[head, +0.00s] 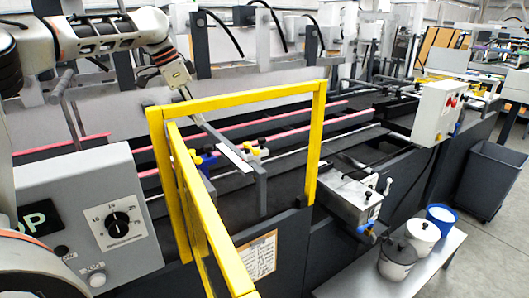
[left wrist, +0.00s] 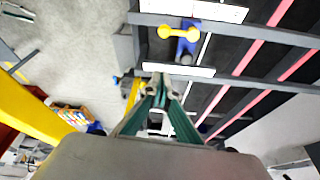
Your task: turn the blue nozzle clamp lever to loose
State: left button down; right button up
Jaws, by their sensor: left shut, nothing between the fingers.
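In the left wrist view, a blue clamp block (left wrist: 187,48) with a yellow double-knobbed lever (left wrist: 178,32) sits on a grey crossbar, beside white plates. My left gripper (left wrist: 160,80) has its green fingers together and empty, pointing toward the bar, apart from the clamp. In the head view, my left gripper (head: 186,94) hangs above the machine, behind the yellow guard frame. I cannot tell which one the wrist view shows. My right gripper is out of view.
The yellow guard frame (head: 314,140) stands in front of the clamps. A grey control panel with a black dial (head: 118,224) is at the left. Pots (head: 397,259) stand on a bench at the front right.

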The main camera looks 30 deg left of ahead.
aim_at(195, 156)
pick_arm(q)
notch_tip(195, 156, down, 10)
jog(key=shift+d+f, duration=0.15)
jog(key=shift+f, duration=0.1)
dwell(0.5)
jog(key=shift+s, duration=0.1)
